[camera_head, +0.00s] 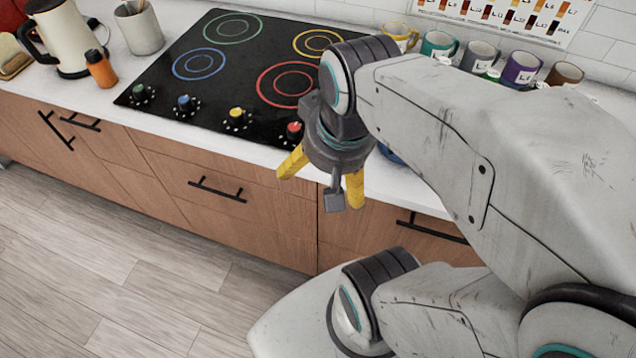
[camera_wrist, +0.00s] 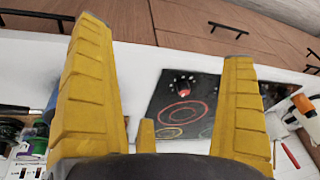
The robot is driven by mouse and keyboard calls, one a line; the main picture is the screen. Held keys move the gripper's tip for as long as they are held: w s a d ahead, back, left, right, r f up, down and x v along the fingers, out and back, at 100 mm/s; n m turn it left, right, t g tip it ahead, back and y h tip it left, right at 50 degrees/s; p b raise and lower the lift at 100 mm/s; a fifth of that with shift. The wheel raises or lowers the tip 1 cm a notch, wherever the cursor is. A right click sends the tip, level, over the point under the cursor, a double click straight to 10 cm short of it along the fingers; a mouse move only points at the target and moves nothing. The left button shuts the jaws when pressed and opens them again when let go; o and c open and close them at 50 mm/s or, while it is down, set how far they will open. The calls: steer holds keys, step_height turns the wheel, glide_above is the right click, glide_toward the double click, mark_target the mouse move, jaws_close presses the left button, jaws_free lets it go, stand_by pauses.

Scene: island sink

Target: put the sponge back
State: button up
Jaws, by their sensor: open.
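I cannot make out a sponge for certain in either view.
The black cooktop (camera_head: 222,62) has coloured rings and knobs. A kettle (camera_head: 62,38), an orange bottle (camera_head: 101,69) and a utensil cup (camera_head: 140,28) stand left of it. Several mugs, including a teal one (camera_head: 438,44), line the back right. Wooden drawers (camera_head: 225,205) face the open floor.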

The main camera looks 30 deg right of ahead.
steer(key=s+a+n, duration=0.1)
steer(key=n, duration=0.1)
steer(key=s+a+f+n, duration=0.1)
steer(key=n, duration=0.1)
steer(key=shift+a+f, duration=0.15)
steer(key=shift+a, duration=0.25)
stand_by(0.9)
